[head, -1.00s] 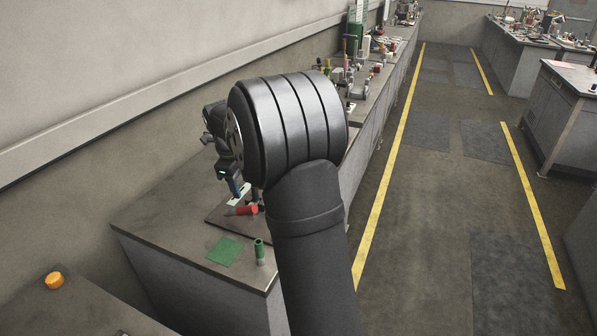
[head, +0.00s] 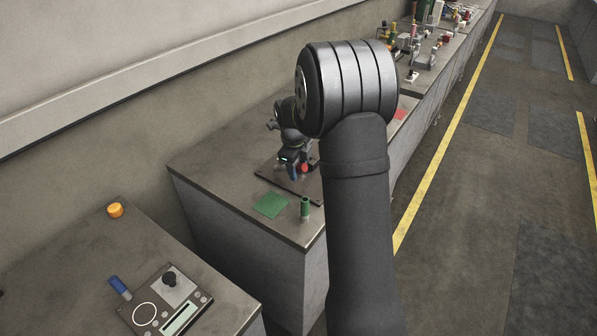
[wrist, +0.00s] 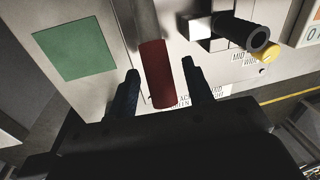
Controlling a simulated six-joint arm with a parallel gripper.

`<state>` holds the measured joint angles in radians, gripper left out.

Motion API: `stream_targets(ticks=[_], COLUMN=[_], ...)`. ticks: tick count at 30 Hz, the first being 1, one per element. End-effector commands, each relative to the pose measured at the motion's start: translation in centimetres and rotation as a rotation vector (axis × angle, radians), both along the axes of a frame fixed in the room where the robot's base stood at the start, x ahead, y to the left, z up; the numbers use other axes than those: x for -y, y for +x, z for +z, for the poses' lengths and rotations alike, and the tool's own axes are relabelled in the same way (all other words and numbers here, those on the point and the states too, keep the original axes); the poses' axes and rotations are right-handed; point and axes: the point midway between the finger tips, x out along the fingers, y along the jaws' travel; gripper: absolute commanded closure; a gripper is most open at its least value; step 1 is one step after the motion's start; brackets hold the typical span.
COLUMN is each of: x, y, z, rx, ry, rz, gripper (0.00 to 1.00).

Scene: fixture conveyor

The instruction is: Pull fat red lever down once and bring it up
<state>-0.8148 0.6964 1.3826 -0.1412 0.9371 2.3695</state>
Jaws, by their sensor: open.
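The fat red lever (wrist: 157,75) shows in the wrist view as a thick dark red handle on a pale, labelled panel. My gripper (wrist: 160,76) is open, with one dark finger on each side of the lever and a visible gap on both sides. In the head view my gripper (head: 294,171) is low over a dark plate on the bench. A small part of the red lever (head: 304,168) shows right beside the fingers there. The rest of the lever is hidden by my gripper and arm.
On the bench (head: 225,170), a green cylinder (head: 305,207) stands in front. A control box (head: 166,305) sits on the nearer bench.

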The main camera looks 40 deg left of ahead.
Motion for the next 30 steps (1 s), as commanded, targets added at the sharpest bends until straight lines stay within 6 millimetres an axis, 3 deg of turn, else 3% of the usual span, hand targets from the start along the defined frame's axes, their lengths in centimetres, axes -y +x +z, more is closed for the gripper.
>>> stream_targets(ticks=[6, 16, 23, 30], x=[0.0, 0.0, 0.0, 0.1], y=[0.4, 0.4, 0.4, 0.4], z=[-2.1, -2.4, -2.4, -2.8], rx=[0.0, 0.001, 0.0, -0.003], ry=[0.0, 0.0, 0.0, 0.032], rz=[0.0, 0.0, 0.0, 0.001], gripper=[0.53, 0.53, 0.98, 1.0])
